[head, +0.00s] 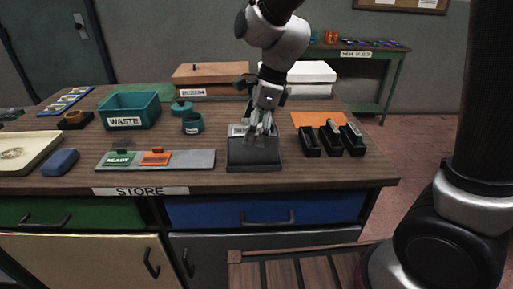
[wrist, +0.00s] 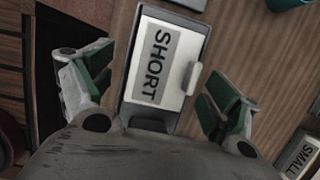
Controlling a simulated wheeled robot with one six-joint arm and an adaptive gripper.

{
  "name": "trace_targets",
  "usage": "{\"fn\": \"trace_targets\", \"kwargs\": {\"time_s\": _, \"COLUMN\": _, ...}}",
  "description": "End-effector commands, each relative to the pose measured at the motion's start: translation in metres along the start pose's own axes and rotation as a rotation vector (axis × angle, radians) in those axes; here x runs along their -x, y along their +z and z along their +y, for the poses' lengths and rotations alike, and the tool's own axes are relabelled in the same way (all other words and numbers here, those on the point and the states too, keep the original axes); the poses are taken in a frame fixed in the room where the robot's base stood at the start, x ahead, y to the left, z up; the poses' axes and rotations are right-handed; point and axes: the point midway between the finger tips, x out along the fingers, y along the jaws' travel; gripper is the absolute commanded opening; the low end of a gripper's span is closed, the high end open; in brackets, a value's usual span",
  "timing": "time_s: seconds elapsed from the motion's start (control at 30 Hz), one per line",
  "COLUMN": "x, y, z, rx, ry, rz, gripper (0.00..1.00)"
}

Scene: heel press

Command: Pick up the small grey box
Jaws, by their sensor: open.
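A small grey box (wrist: 150,108) lies below my gripper in the wrist view. Its top has a white panel marked SHORT and a small pale raised tab. In the head view the pale labelled top (head: 238,130) shows just left of my gripper (head: 262,128), partly hidden. My gripper (wrist: 158,88) is open, pointing down, with its green-padded fingers on either side of the box and apart from it in the wrist view. Nothing is held.
A grey plate with READY and orange tags (head: 190,160) lies to the left. Several black holders (head: 332,140) stand to the right. A teal cup (head: 192,124) and WASTE bin (head: 130,110) are left. Large boxes (head: 213,74) stand behind. Bare wood separates these groups.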

Motion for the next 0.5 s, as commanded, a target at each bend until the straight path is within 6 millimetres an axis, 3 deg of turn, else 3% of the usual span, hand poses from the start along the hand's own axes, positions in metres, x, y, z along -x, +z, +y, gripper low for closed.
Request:
{"fn": "trace_targets", "kwargs": {"time_s": 0.23, "x": -0.038, "y": -0.002, "z": 0.002, "rx": 0.001, "ry": 0.003, "rz": 0.003, "gripper": 0.89}}
{"fn": "trace_targets", "kwargs": {"time_s": 0.5, "x": -0.044, "y": -0.002, "z": 0.001, "rx": 0.003, "ry": -0.001, "rz": 0.001, "gripper": 0.89}}
